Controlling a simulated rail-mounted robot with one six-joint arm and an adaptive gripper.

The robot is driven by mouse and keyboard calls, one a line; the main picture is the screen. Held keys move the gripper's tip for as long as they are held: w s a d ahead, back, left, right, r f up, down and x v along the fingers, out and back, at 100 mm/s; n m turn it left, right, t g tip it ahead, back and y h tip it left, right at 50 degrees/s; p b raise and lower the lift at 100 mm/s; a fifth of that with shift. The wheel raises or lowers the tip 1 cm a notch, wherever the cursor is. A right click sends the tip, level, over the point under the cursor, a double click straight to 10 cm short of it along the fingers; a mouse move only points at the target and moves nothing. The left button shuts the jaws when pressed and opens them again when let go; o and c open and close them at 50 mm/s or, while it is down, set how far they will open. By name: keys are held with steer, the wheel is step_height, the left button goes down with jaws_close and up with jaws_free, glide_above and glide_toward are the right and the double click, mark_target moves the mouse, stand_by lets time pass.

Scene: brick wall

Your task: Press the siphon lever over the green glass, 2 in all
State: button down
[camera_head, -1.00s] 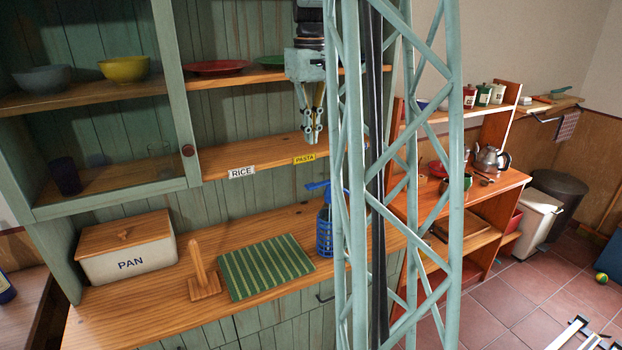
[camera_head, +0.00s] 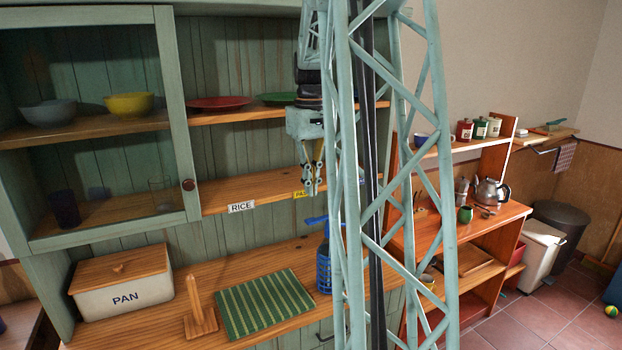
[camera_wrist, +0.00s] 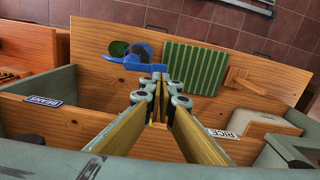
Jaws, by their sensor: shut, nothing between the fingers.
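The blue siphon (camera_head: 323,265) stands upright on the wooden counter, partly behind my mast. Its blue lever (camera_head: 317,219) sticks out at the top. In the wrist view the lever (camera_wrist: 134,63) shows from above, just left of my fingertips. A dark green round rim, which looks like the green glass (camera_wrist: 118,48), shows beside the siphon at its left. In the head view I cannot make out this glass; the mast covers that spot. My gripper (camera_head: 311,190) is shut and empty, above the siphon in front of the shelf. Its fingertips also show in the wrist view (camera_wrist: 160,73).
A green striped mat (camera_head: 262,302), a wooden stand (camera_head: 200,318) and a PAN box (camera_head: 124,284) stand left of the siphon. The shelf with the RICE label (camera_head: 241,207) lies behind my gripper. A glass-fronted cabinet (camera_head: 90,120) is at the left.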

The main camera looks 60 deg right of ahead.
mark_target(312, 220)
steer(key=shift+f, duration=4.25)
steer(key=shift+s+f+b, duration=0.1)
steer(key=shift+f+b, duration=0.05)
steer(key=shift+b, duration=0.15)
